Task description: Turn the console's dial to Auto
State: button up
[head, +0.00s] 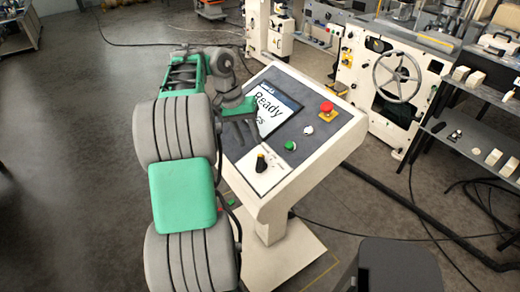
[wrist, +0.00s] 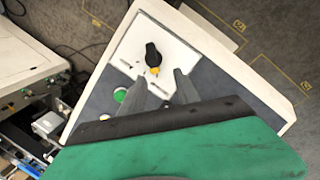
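The console (head: 330,130) stands in the middle of the head view with a sloped grey panel. Its dial (head: 261,162) is a black knob with a yellow mark, on a white plate (head: 272,178) at the panel's lower part. In the wrist view the dial (wrist: 153,55) is beyond the fingertips, with its yellow part toward my gripper. The plate's lettering is too small to read. My gripper (wrist: 161,80) is open, its two grey fingers apart and nothing between them. In the head view my gripper (head: 240,132) is over the panel's left side, partly covering the screen.
The panel also has a screen (head: 275,108) reading "Ready", a red emergency button (head: 326,109), a white button (head: 308,130) and a green button (head: 290,145). A machine with a handwheel (head: 397,76) stands behind, and shelves (head: 480,120) are at right. Open floor lies left.

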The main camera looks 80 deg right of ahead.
aim_at(259, 156)
jog(key=shift+m, duration=0.3)
jog(key=b+x, duration=0.1)
jog(key=x, duration=0.1)
jog(key=b+x, duration=0.2)
jog(key=x, duration=0.1)
jog(key=s+b+x, duration=0.1)
jog(key=x, duration=0.2)
jog(key=shift+d, duration=0.2)
grip_shut()
jog(key=shift+a, duration=0.1)
